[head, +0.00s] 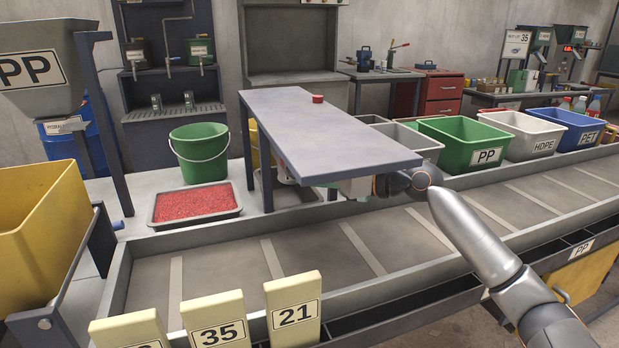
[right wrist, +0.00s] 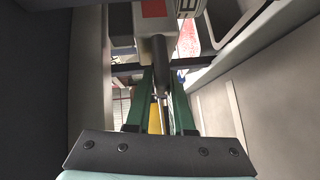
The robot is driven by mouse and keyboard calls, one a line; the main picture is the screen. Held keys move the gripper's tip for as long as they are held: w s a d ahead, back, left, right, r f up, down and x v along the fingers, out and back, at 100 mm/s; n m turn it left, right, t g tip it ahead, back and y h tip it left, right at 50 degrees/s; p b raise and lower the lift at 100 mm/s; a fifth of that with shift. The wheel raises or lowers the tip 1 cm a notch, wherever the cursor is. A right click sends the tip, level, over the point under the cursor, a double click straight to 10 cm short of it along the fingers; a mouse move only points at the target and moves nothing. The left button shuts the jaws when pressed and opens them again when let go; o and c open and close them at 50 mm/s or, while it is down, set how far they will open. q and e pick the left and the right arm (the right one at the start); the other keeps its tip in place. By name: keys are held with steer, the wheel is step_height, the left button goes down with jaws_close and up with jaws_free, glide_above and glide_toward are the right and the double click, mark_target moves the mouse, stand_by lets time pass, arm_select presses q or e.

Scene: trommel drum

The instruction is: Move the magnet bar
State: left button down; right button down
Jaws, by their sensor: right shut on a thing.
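My right arm reaches in from the right in the head view and its wrist ends under the near edge of the raised grey slab. The slab hides most of my right gripper there. In the right wrist view my right gripper (right wrist: 161,92) has its green fingers shut around a dark rounded bar (right wrist: 159,58), probably the handle of the magnet bar. The bar meets a pale grey block (right wrist: 153,18) with a red patch. The rest of this object is hidden. My left gripper is not in view.
The raised grey slab (head: 330,135) overhangs the grip, with a small red cap on it. A belt (head: 220,265) with pale cross strips runs below. A tray of red granules (head: 196,204) and a green bucket (head: 200,158) stand left. A green PP bin (head: 447,133) stands right.

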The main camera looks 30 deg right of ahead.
steer(key=shift+s+a+f, duration=0.1)
steer(key=shift+s+f, duration=0.05)
steer(key=shift+f, duration=0.15)
steer(key=c, duration=0.9)
jaws_free()
steer(key=shift+r, duration=0.1)
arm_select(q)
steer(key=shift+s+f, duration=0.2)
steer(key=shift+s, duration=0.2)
arm_select(e)
steer(key=shift+o, duration=0.2)
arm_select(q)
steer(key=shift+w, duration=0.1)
arm_select(e)
steer(key=shift+s, duration=0.1)
steer(key=shift+s+d, duration=0.2)
steer(key=shift+d, duration=0.05)
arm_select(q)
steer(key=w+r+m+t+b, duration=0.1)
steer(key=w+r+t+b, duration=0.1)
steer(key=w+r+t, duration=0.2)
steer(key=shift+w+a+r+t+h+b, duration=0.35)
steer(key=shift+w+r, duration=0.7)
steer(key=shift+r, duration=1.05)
arm_select(e)
steer(key=v, duration=1.1)
steer(key=shift+s+d, duration=0.2)
steer(key=shift+s, duration=0.15)
